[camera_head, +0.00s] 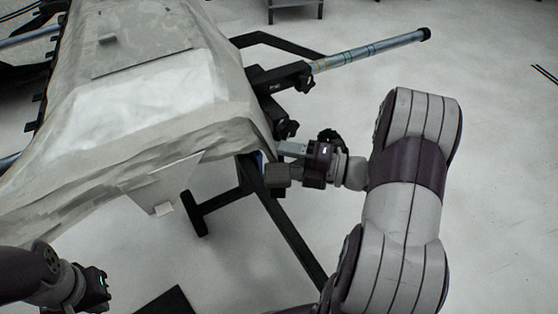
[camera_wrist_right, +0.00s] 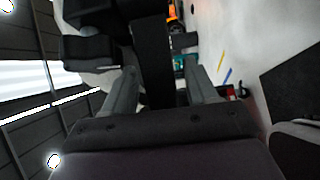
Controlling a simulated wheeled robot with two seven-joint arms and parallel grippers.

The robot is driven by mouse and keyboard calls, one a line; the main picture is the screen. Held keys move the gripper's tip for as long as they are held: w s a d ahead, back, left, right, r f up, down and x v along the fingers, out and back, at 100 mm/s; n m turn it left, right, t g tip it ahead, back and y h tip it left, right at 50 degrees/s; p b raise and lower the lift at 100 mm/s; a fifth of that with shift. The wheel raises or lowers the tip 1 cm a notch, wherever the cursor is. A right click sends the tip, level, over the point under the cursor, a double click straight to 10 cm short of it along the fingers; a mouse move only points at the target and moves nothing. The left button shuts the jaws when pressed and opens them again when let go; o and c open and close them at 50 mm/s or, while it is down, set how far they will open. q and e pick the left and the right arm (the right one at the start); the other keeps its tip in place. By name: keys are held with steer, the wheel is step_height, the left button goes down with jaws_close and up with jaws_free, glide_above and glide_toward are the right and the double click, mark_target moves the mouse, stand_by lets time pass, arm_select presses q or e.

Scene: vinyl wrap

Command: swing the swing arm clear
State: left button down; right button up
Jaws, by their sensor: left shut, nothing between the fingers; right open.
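A stand with black bars carries a wide panel covered in pale wrap (camera_head: 150,95). At its right side, a metal tube (camera_head: 370,53) with a black end cap sticks out to the right from black clamps (camera_head: 280,80). Which bar is the swing arm I cannot tell for sure. My right gripper (camera_head: 278,161) is open beside the panel's right corner, near the stand's black bars. In the right wrist view, a black bar (camera_wrist_right: 152,45) lies between its spread fingers; contact is not clear. My left gripper (camera_head: 96,288) is shut and empty at the lower left, away from the stand.
Black stand legs (camera_head: 285,225) run down to the pale floor below the panel. A loose flap of wrap (camera_head: 160,185) hangs from the panel's near edge. The floor (camera_head: 490,150) at the right is free. A dark flat piece (camera_head: 168,303) shows at the bottom.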

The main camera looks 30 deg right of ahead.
steer(key=shift+w+a, duration=0.15)
steer(key=shift+a, duration=0.05)
jaws_close()
